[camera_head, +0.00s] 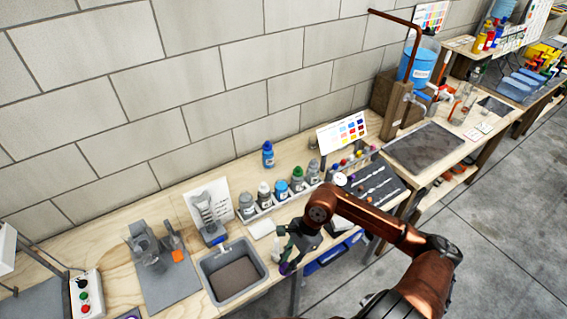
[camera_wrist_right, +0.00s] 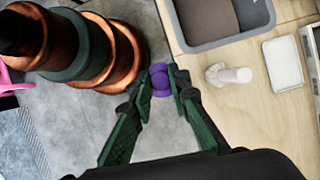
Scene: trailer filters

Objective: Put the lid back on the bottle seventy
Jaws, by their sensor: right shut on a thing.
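My right gripper (camera_head: 287,268) is over the front edge of the near bench, beside the grey basin. In the right wrist view its two green fingers (camera_wrist_right: 161,80) are shut on a small round purple piece, likely the lid (camera_wrist_right: 160,82). A white bottle-like piece (camera_wrist_right: 228,75) with a narrow neck is on the bench right of the fingers, apart from them. I cannot read a number on it. Several bottles stand in a white rack: grey (camera_head: 247,205), white (camera_head: 264,193), blue (camera_head: 282,190) and green-capped (camera_head: 298,178). My left gripper is not in view.
The grey basin (camera_head: 213,291) is sunk in the bench (camera_head: 180,200). A white dish (camera_head: 262,228) lies beside it. A blue bottle (camera_head: 268,155) stands behind the rack. A dark mat (camera_head: 378,187) with tools lies to the right. Floor is open in front.

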